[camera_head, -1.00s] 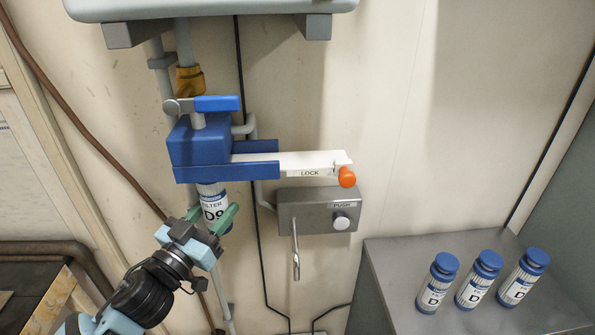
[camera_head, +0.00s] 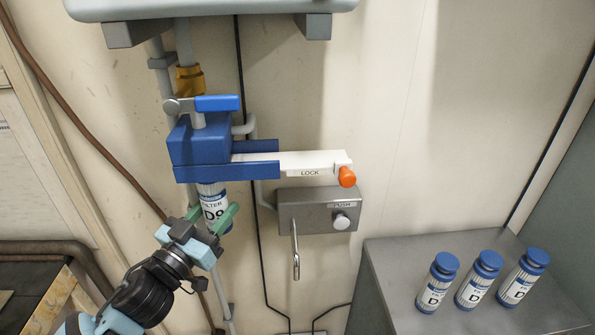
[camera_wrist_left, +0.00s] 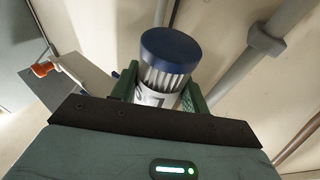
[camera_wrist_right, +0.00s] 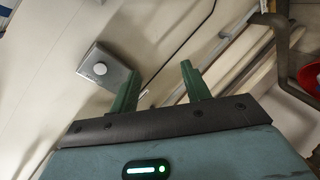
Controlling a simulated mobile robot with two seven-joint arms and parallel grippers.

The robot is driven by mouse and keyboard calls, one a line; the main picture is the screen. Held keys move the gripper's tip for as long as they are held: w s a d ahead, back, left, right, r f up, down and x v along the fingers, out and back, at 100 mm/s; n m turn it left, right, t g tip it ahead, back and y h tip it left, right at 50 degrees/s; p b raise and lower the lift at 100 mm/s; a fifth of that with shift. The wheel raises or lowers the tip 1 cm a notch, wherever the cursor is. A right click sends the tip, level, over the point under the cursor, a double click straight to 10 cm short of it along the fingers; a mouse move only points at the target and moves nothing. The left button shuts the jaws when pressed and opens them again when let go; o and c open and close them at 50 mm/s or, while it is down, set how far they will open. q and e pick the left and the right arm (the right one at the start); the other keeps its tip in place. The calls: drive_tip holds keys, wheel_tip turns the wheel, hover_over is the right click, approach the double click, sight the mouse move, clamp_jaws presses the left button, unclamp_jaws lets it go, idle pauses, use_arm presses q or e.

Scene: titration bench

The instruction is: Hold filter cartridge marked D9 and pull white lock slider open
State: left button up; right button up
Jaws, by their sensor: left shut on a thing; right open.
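The filter cartridge marked D9 (camera_head: 214,207) is white with dark lettering and hangs upright under the blue filter housing (camera_head: 200,143). My left gripper (camera_head: 211,215) is shut around the cartridge's lower body. In the left wrist view the cartridge (camera_wrist_left: 160,82) stands between the green fingers, its blue end cap facing the camera. The white lock slider (camera_head: 305,162), labelled LOCK, sticks out to the right of the housing and has an orange knob (camera_head: 347,177) at its right end. My right gripper (camera_wrist_right: 158,92) is open and empty in the right wrist view; it is not in the head view.
A grey box (camera_head: 318,210) marked PUSH, with a round button and a hanging hook, is on the wall below the slider. Three similar cartridges stand on the grey cabinet (camera_head: 400,262) at right. A blue-handled valve (camera_head: 217,103) is above the housing.

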drive_tip(key=w+a+r+n+t, duration=0.2)
drive_tip(key=w+r+n, duration=0.2)
drive_tip(key=r, duration=0.3)
drive_tip(key=n+t+h, duration=0.3)
drive_tip(key=n+t, duration=0.3)
drive_tip(key=n, duration=1.2)
approach(349, 184)
drive_tip(key=shift+s+a, duration=0.1)
drive_tip(key=shift+s, duration=0.45)
drive_tip(key=shift+x, duration=5.7)
drive_tip(key=shift+f, duration=0.1)
drive_tip(key=c, duration=0.8)
